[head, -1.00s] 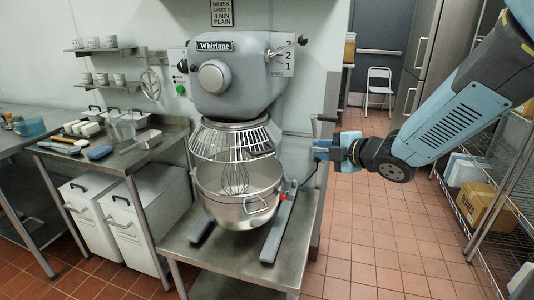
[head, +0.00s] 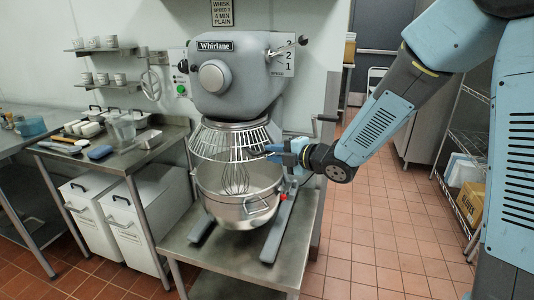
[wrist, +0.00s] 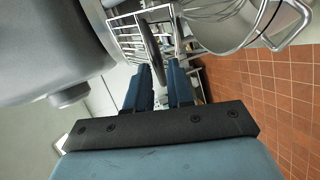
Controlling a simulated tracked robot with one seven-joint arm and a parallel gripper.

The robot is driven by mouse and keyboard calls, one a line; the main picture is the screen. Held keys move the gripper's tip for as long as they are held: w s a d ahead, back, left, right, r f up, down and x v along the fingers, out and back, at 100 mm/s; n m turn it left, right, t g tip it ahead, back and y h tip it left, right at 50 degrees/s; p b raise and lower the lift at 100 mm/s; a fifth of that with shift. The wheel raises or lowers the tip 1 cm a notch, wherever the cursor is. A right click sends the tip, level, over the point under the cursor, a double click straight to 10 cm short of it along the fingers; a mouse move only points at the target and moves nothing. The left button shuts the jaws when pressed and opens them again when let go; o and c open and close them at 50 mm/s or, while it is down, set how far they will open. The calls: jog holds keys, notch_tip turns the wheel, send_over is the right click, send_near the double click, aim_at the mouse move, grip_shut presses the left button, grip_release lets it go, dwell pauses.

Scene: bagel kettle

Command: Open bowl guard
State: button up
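The bowl guard (head: 222,142) is a wire cage with a metal rim around the front of the grey mixer, above the steel bowl (head: 226,208). It looks closed. My gripper (head: 272,152) is at the guard's right side, fingers pointing left. In the wrist view, the two blue fingers (wrist: 160,72) are apart with a visible gap. I cannot tell whether the fingers touch the bar.
The mixer head (head: 232,75) overhangs the guard and fills the wrist view's upper left. A whisk (head: 233,178) hangs in the bowl. The tiled floor (head: 370,235) at right is clear.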

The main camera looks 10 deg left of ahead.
aim_at(268, 152)
jog(key=shift+x, duration=1.7)
jog(key=shift+c, duration=0.2)
grip_shut()
jog(key=shift+f, duration=0.1)
jog(key=shift+d, duration=0.15)
